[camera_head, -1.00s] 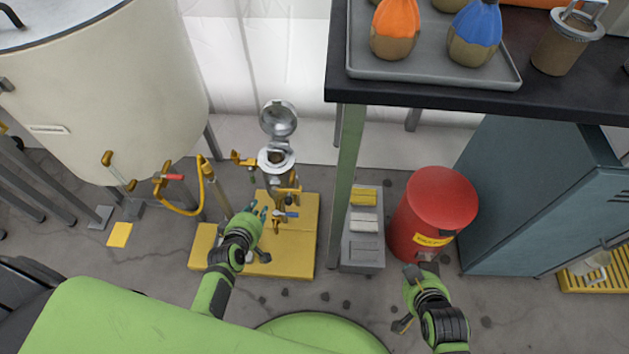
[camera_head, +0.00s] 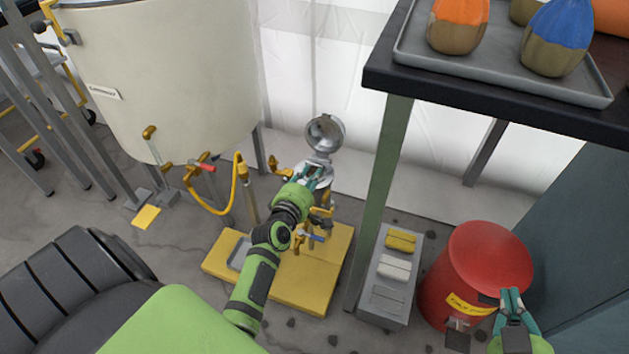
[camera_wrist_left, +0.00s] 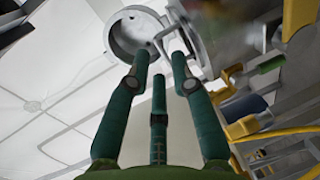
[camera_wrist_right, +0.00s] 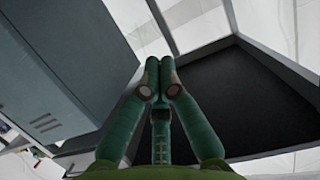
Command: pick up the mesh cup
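The mesh cup (camera_head: 319,167) sits in the metal strainer housing under its open round lid (camera_head: 326,133). Only its pale rim and handle show; the mesh body is hidden. My left gripper (camera_head: 313,180) is right at the cup's near side. In the left wrist view, the fingertips of my left gripper (camera_wrist_left: 160,58) are apart, with the cup's metal handle (camera_wrist_left: 171,36) just beyond or between them; contact cannot be told. My right gripper (camera_head: 512,296) is over the red bin's right side, with its fingertips together and empty in the right wrist view (camera_wrist_right: 159,76).
The housing stands on a yellow platform (camera_head: 300,290). A large cream tank (camera_head: 170,80) with taps and a yellow hose is to the left. A dark table (camera_head: 480,105) with a tray (camera_head: 500,75) overhangs at right. A red bin (camera_head: 475,265) stands below.

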